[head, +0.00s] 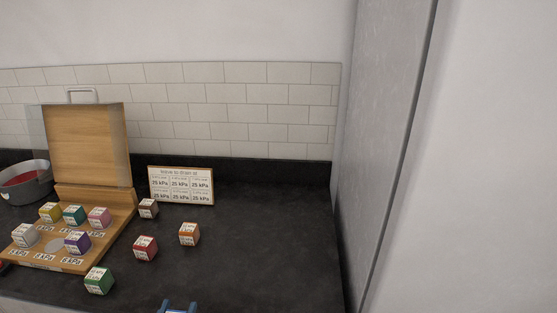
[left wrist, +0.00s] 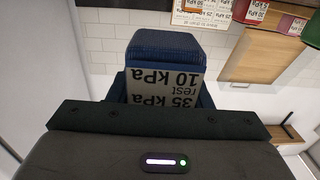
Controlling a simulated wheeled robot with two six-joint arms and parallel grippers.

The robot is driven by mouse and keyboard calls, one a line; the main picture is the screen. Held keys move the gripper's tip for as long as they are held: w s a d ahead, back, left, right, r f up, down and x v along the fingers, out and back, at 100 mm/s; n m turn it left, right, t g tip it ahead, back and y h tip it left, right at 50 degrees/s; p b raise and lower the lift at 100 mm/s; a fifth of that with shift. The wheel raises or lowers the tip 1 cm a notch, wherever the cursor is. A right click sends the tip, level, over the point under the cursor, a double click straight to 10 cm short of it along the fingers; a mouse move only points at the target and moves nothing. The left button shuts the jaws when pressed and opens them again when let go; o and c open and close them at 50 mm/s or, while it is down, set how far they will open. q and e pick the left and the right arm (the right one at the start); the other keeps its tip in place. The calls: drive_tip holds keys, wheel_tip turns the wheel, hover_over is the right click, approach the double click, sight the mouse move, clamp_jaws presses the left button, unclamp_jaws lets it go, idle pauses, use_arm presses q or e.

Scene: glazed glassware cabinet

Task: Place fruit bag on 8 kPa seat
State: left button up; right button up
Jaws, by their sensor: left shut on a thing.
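My left gripper (head: 178,308) shows only as a blue tip at the bottom edge of the head view. In the left wrist view it is shut on a blue block (left wrist: 165,48) with a white label reading 35 kPa, rest 10 kPa, upside down. No label in view clearly reads fruit bag. A wooden stand (head: 122,211) at the left carries coloured labelled cubes, including a purple cube (head: 77,242) and a white cube (head: 25,235). A bare grey round seat (head: 54,245) lies between them. Its front labels look like 8 kPa, but are too small to be sure.
Red (head: 145,248), orange (head: 189,234), green (head: 98,281) and brown (head: 148,208) cubes stand loose right of the stand. A sign with 25 kPa cells (head: 181,186) leans at the back. A grey pot (head: 30,182) is far left. The dark counter (head: 270,240) is clear at right.

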use_arm(q)
drive_tip(key=shift+s+d+n+y+b, duration=0.1)
drive_tip(key=shift+d+n+y+b, duration=0.2)
drive_tip(key=shift+d+y+b, duration=0.25)
use_arm(e)
drive_tip(key=shift+f, duration=0.95)
